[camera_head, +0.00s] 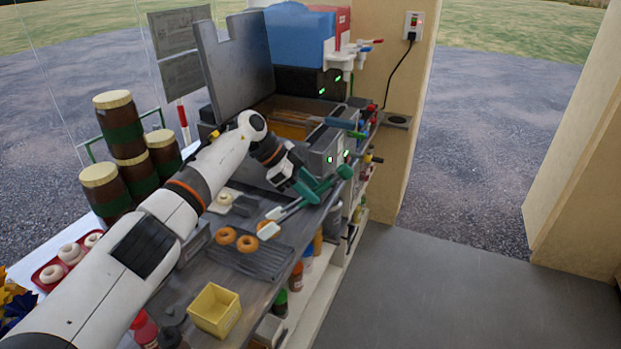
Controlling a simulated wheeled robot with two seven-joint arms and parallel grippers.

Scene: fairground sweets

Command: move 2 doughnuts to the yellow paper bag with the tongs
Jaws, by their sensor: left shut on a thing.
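My left gripper (296,178) is shut on the green-handled tongs (298,205), over the counter beside the fryer. The tongs' pale tips point down and left, close to the doughnuts; I cannot tell whether they touch one. Two brown ring doughnuts, one on the left (226,236) and one on the right (247,243), lie at the end of a dark ribbed rack (262,262). An orange-brown patch by the tongs' tips may be another doughnut, mostly hidden. The yellow paper bag (214,310) stands open-topped at the counter's near end. My right gripper is out of view.
The fryer (300,122) with its raised lid stands behind the gripper. A red tray (47,272) of pale rings and several brown barrels (120,130) are at left. Bottles (296,275) fill a lower shelf. The floor at right is clear.

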